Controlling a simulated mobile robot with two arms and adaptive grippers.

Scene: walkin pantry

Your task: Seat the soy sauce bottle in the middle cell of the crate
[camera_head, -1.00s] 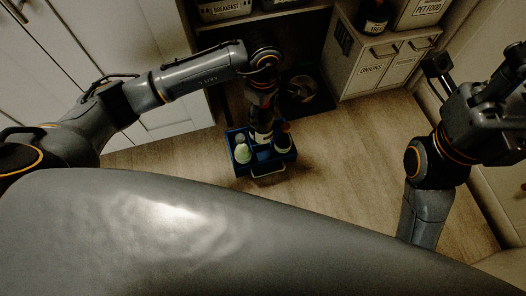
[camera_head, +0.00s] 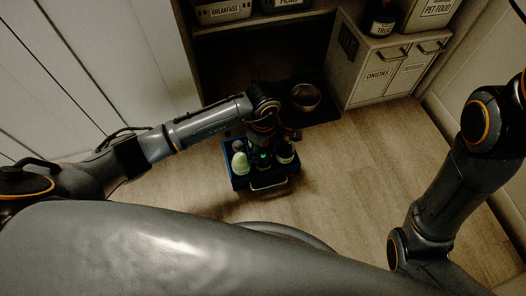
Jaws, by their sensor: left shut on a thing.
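The blue crate (camera_head: 240,183) stands on the wooden floor, with a pale handle on its near side. A pale green bottle (camera_head: 240,164) stands in its left part, and a dark bottle with a light label (camera_head: 285,153) in its right part. My left gripper (camera_head: 264,146) reaches down over the middle of the crate, between these two. It is shut on the soy sauce bottle, which my gripper and wrist largely hide. I cannot tell how deep the bottle sits in the middle cell. My right arm is at the right edge; its gripper is out of the picture.
A metal bowl (camera_head: 305,97) lies on a dark mat behind the crate. The floor right of the crate is clear.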

